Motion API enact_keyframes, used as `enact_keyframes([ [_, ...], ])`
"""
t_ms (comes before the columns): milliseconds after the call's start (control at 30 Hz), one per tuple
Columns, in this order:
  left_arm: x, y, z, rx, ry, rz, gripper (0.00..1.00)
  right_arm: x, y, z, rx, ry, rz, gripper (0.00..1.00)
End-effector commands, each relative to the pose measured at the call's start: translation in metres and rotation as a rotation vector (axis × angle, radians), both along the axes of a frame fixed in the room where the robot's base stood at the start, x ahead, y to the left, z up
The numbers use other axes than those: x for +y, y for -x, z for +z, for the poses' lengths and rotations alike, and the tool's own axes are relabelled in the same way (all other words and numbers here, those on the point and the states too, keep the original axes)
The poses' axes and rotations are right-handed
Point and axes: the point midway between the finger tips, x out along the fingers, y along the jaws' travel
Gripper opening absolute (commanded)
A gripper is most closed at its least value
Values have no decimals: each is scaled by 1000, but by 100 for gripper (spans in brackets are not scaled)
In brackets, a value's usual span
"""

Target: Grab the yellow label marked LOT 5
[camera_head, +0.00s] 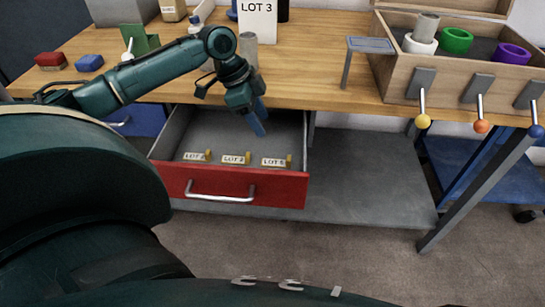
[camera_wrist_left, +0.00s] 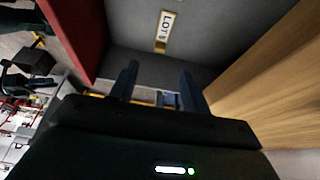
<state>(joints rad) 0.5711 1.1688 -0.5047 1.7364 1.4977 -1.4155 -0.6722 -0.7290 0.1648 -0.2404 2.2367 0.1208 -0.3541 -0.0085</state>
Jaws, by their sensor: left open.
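A row of small white labels with yellow ends lies in the open red drawer (camera_head: 250,186). The rightmost label (camera_head: 276,162) seems to read LOT 5, though its digit is small. The middle label (camera_head: 236,159) and the left label (camera_head: 196,156) have digits I cannot read surely. My left gripper (camera_head: 258,126) hangs over the drawer's back right part, behind the labels, empty. In the left wrist view, its fingers (camera_wrist_left: 158,75) are apart, and one LOT label (camera_wrist_left: 165,32) with a blurred digit lies beyond them. My right gripper is not in view.
The wooden tabletop (camera_head: 310,75) overhangs the drawer's back. A wooden box (camera_head: 395,82) with coloured rings and levers stands at right, beside a small blue-topped stand (camera_head: 371,45). Red (camera_head: 50,59) and blue (camera_head: 90,63) blocks lie at left. A LOT 3 sign (camera_head: 257,22) stands behind.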

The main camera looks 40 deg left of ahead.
Motion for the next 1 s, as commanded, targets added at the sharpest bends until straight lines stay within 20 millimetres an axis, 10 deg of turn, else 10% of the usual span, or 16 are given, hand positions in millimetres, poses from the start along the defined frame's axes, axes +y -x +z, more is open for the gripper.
enact_keyframes([
  [1000, -50, -31, -120, -1, 1, 0, 47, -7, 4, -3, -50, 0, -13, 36],
])
